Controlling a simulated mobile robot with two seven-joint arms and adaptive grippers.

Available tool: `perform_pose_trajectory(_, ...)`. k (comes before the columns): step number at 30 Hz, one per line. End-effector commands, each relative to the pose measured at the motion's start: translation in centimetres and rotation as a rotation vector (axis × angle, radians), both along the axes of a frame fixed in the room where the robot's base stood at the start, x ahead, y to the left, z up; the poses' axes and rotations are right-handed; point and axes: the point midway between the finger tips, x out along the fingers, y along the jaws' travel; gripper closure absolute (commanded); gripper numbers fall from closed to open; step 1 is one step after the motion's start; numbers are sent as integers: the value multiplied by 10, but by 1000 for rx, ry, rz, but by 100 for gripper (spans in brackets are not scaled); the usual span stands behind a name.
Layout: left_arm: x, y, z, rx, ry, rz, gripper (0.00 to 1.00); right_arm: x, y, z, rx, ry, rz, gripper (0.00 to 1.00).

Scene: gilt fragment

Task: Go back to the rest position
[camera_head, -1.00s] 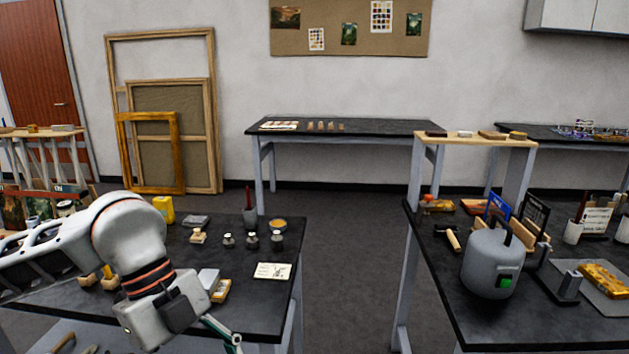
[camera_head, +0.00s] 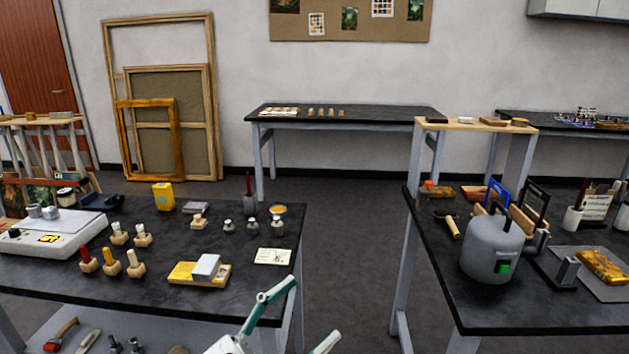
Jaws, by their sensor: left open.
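My left gripper (camera_head: 310,308) shows at the bottom middle, with pale grey and teal fingers. Its fingers are apart, and nothing shows between them. It is in front of the near edge of the left black table (camera_head: 225,294), beside that table's right front leg. The rest of the left arm is out of view below. My right gripper is not in view.
The left table holds a white scale (camera_head: 55,232), a yellow container (camera_head: 163,196), a yellow block with a white piece (camera_head: 200,270) and a card (camera_head: 272,256). The right table carries a grey pot (camera_head: 491,250). Open floor (camera_head: 345,220) lies between the tables.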

Motion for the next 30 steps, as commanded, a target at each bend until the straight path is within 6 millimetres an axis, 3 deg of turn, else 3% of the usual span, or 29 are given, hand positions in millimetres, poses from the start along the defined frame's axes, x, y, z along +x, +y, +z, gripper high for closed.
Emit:
perform_pose_trajectory(1, 10, 15, -29, -4, 80, 96, 30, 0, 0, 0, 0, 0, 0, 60)
perform_pose_trajectory(4, 24, 48, -88, 30, 227, 275, 30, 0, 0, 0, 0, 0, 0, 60)
perform_pose_trajectory(8, 19, 88, -169, 111, 416, 451, 30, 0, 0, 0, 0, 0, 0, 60)
perform_pose_trajectory(12, -10, 125, -253, 223, 614, 582, 30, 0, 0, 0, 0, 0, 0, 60)
perform_pose_trajectory(18, -77, 165, -349, 386, 857, 678, 30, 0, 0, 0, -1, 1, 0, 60)
perform_pose_trajectory(21, -105, 177, -377, 446, 936, 695, 30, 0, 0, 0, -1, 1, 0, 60)
perform_pose_trajectory(24, -122, 183, -392, 481, 982, 702, 30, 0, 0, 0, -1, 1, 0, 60)
perform_pose_trajectory(30, -130, 186, -399, 498, 1003, 703, 30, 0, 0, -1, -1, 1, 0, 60)
